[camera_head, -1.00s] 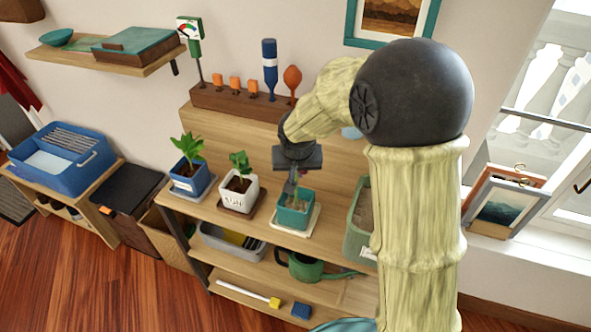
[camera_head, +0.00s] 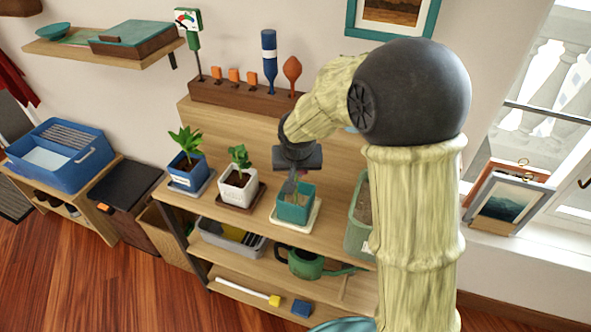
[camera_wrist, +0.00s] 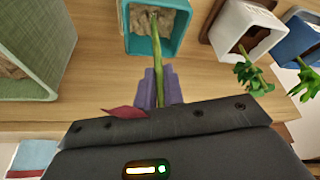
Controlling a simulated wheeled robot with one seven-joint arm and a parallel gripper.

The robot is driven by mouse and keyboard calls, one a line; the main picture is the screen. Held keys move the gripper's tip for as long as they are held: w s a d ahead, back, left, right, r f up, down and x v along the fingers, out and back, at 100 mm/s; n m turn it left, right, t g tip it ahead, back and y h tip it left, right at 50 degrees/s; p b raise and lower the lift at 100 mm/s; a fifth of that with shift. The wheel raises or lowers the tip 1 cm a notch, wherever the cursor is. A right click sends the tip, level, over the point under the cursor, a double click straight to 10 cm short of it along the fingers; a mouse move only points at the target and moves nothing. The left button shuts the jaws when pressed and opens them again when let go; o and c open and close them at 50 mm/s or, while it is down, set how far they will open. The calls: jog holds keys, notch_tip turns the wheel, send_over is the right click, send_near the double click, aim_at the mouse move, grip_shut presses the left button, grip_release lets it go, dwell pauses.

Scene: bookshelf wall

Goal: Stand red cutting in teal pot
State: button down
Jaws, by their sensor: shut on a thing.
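The teal pot (camera_head: 291,214) stands on a pale saucer (camera_head: 312,217) on the wooden shelf. My gripper (camera_head: 293,181) is right above it, pointing down. In the wrist view, my gripper's purple fingers (camera_wrist: 160,88) are shut on the green stem of the red cutting (camera_wrist: 162,68). A dark red leaf (camera_wrist: 125,112) shows beside the fingers, close to the gripper body. The stem runs into the mouth of the teal pot (camera_wrist: 140,46), and its end appears to meet the brown soil. Whether it touches or enters the soil is hard to tell.
A white pot (camera_head: 238,189) and a blue pot (camera_head: 187,172), both with plants, stand to the left. A grey-green planter (camera_head: 359,230) stands close on the right, partly behind my arm. A green watering can (camera_head: 305,263) sits on the shelf below.

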jog(key=shift+f+b, duration=0.8)
jog(key=shift+f, duration=0.15)
jog(key=c, duration=1)
grip_release()
jog(key=shift+r, duration=0.1)
jog(key=p+v, duration=0.1)
jog(key=v, duration=0.2)
jog(key=p+v, duration=0.2)
jog(key=v, duration=0.1)
jog(key=p+v, duration=0.2)
jog(key=shift+w+r, duration=0.2)
jog(key=shift+r, duration=0.3)
jog(key=v, duration=1.7)
jog(key=shift+r+p, duration=0.25)
jog(key=shift+p, duration=0.1)
